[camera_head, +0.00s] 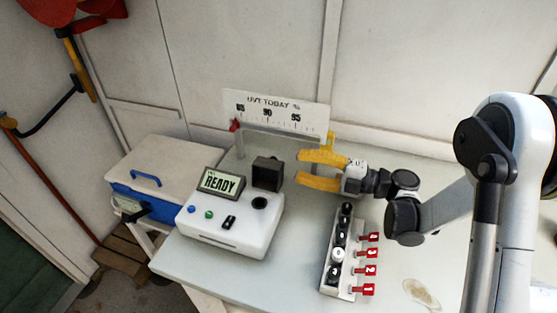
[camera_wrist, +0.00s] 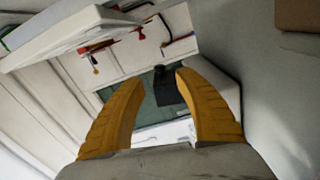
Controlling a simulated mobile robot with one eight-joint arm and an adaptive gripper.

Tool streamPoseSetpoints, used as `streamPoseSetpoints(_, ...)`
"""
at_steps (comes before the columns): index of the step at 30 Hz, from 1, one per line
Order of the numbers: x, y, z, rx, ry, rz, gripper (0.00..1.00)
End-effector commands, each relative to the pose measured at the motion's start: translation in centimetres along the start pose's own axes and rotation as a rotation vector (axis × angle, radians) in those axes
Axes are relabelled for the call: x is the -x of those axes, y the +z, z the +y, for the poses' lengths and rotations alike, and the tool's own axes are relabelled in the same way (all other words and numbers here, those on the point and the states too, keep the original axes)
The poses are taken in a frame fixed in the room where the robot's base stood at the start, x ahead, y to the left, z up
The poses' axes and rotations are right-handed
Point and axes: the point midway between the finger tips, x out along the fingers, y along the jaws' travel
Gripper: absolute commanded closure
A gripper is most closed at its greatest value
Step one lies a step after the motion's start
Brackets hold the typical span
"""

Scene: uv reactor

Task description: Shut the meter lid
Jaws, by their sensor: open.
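The meter (camera_head: 232,229) is a white box on the table with a display reading READY. Its black lid (camera_head: 267,172) stands up at the back right, behind a dark round opening (camera_head: 259,202) in the top, so it looks open. My gripper (camera_head: 304,169) has yellow fingers, spread and empty, to the right of the lid and pointing left at it. I see no contact. In the wrist view a dark block (camera_wrist: 167,90), likely the lid, shows beyond and between the fingertips (camera_wrist: 153,82).
A rack (camera_head: 338,262) of black-capped vials with red numbered tags stands at right front of the meter. A UVT scale board (camera_head: 275,108) stands behind. A blue and white cooler (camera_head: 150,182) is at left. The table's right front is mostly clear, with a stain (camera_head: 421,294).

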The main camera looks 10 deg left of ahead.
Motion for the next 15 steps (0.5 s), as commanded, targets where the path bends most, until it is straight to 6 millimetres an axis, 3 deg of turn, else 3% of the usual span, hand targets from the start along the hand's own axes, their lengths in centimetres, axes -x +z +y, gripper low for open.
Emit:
streamPoseSetpoints(3, -2.6, -0.1, -0.2, 0.0, 0.0, 0.005, 0.6)
streamPoseSetpoints(9, -6.1, 0.0, -0.1, 0.0, 0.001, 0.001, 0.6)
streamPoseSetpoints(15, -7.7, 0.0, 0.0, 0.0, 0.002, -0.001, 0.6)
